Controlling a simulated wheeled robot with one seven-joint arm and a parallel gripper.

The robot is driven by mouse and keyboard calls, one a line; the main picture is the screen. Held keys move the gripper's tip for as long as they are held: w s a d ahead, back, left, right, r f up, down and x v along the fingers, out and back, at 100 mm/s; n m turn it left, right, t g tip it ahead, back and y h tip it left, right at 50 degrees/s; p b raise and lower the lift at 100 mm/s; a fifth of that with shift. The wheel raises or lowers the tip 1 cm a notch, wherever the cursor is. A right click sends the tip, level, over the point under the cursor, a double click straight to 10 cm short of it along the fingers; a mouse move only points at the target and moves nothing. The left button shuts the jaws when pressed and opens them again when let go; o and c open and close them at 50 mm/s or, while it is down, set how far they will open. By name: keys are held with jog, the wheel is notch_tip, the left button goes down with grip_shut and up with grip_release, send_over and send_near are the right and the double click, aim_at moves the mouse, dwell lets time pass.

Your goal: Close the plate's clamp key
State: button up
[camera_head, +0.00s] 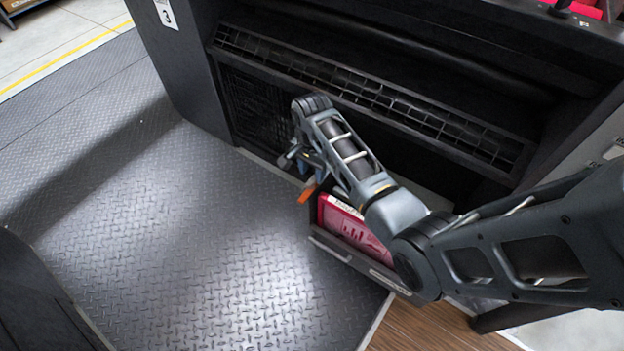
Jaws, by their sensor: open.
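The plate (362,231) is a red-pink panel with pale markings, standing in a dark frame at the edge of the treadplate floor. My arm covers its right part. A small orange piece (308,191), which looks like the clamp key, sticks out at the left end of the plate's frame, pointing down and left. My gripper (296,163) is open just above and left of the orange piece, small and dark against the unit. I cannot tell whether its fingers touch the key.
A black ink unit with a long slotted grille (360,90) stands behind my gripper, close to the arm. The metal treadplate floor (170,230) at left is clear. A dark block (35,300) stands at the lower left. A strip of wooden floor (430,328) shows at the bottom.

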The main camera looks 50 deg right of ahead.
aim_at(312, 180)
jog(key=shift+f+b, duration=0.45)
jog(key=shift+f, duration=1.9)
grip_shut()
